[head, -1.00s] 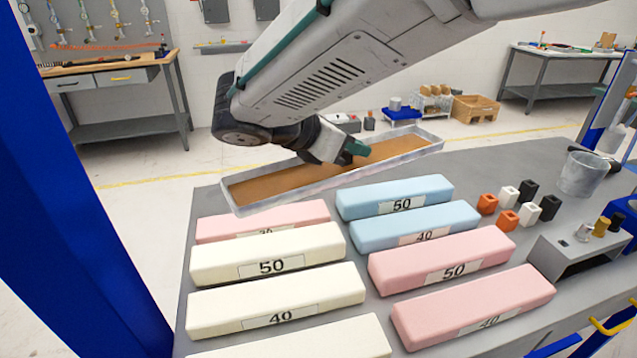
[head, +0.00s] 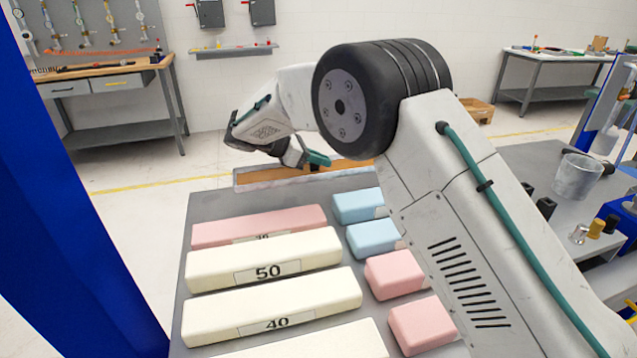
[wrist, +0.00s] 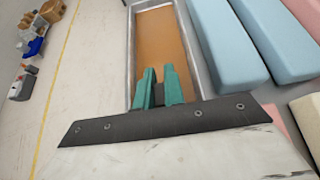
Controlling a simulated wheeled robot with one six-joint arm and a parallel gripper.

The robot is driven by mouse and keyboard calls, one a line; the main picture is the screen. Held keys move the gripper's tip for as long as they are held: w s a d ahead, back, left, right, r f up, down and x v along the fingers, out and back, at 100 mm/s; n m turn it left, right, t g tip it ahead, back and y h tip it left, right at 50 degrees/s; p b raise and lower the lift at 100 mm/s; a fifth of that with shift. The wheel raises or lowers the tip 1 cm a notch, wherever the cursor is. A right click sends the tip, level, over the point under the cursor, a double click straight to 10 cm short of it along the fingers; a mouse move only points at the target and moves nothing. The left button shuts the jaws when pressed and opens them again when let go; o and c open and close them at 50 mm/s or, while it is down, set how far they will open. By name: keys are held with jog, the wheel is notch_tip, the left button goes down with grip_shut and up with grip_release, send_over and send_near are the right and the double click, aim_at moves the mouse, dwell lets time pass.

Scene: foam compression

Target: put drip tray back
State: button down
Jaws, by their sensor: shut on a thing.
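The drip tray (head: 262,179) is long and shallow, with grey walls and an orange-brown floor. In the head view it lies along the far edge of the grey table, behind the foam blocks, and my arm hides its right part. I cannot tell whether it touches the table. In the wrist view the tray (wrist: 163,35) runs away from my gripper (wrist: 158,76). Its green fingers are shut on the tray, with a small dark part between them. My gripper also shows in the head view (head: 312,159).
Pink, cream and blue foam blocks (head: 265,268) with number labels fill the table in rows, close in front of the tray. A clear cup (head: 576,177) stands at the right. Floor (wrist: 75,90) lies beyond the table's far edge.

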aim_at(280, 176)
jog(key=shift+f, duration=3.05)
jog(key=shift+f, duration=0.2)
jog(key=c, duration=1.5)
grip_release()
jog(key=shift+r, duration=0.2)
jog(key=shift+s+a+r, duration=0.1)
jog(key=shift+a+r, duration=0.05)
jog(key=shift+a, duration=0.15)
jog(key=v, duration=1.1)
jog(key=shift+a, duration=0.15)
